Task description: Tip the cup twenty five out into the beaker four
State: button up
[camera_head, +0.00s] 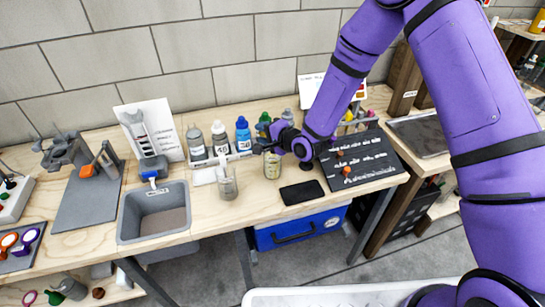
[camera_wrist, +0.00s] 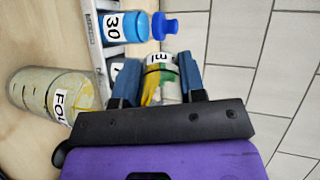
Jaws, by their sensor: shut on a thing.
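My gripper (camera_wrist: 158,84) is shut on a small clear cup (camera_wrist: 160,84). The cup shows between the two blue fingers in the wrist view, with a white label that I cannot read fully and yellow and green showing in or through it. I cannot tell its tilt. In the head view my gripper (camera_head: 274,146) hides most of the cup. A glass beaker with a label starting "FOU" (camera_wrist: 55,95) and yellowish contents stands just below the gripper, apart from it. It appears to be the jar (camera_head: 272,165) under my gripper in the head view.
Another glass beaker (camera_head: 228,186) with a stick in it stands to the left. A black pad (camera_head: 301,192), a dark labelled board (camera_head: 358,160) and a grey sink (camera_head: 156,214) flank the area.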

jog(key=shift+d+r+t+y+p, duration=0.1)
jog(key=shift+r+t+y+p, duration=0.05)
jog(key=shift+t+y+p, duration=0.35)
dwell(1.2)
jog(key=shift+s+d+r+t+y+p, duration=0.1)
jog(key=shift+s+r+t+y+p, duration=0.1)
jog(key=shift+r+t+y+p, duration=0.6)
dwell(1.3)
jog(key=shift+s+d+r+t+y+p, duration=0.1)
jog(key=shift+d+r+t+y+p, duration=0.1)
jog(key=shift+t+y, duration=0.3)
jog(key=shift+s+d+r+t+y+p, duration=0.1)
jog(key=shift+r+t+y, duration=0.1)
jog(key=shift+t+y, duration=0.3)
dwell(2.9)
jog(key=shift+r, duration=0.2)
